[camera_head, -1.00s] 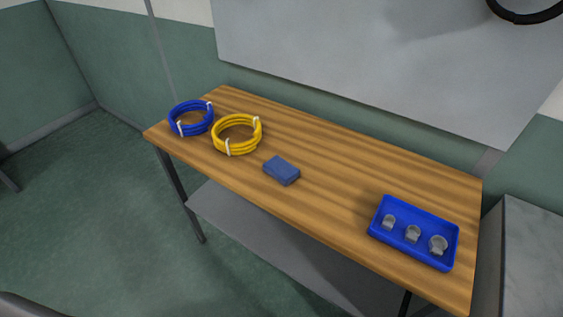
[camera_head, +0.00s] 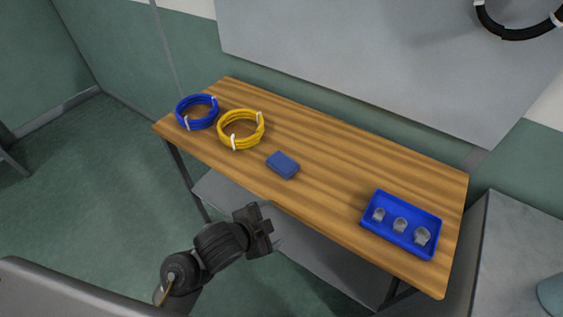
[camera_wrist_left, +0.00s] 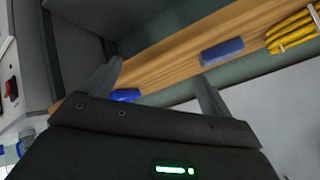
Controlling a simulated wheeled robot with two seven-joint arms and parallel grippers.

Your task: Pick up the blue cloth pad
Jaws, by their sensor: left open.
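The blue cloth pad (camera_head: 283,165) is a small dark-blue block lying flat near the front edge of the wooden table, about midway along it. It also shows in the left wrist view (camera_wrist_left: 222,51), beyond the fingers. My left gripper (camera_head: 276,222) is in front of the table's front edge, nearer to me than the pad and apart from it. In the left wrist view its two fingers (camera_wrist_left: 157,85) are spread with nothing held between them. My right gripper is in no frame.
A blue cable coil (camera_head: 197,113) and a yellow cable coil (camera_head: 241,130) lie left of the pad. A blue tray (camera_head: 372,234) with three grey pieces is at the right end of the wooden table (camera_head: 330,160). Bare tabletop lies between pad and tray.

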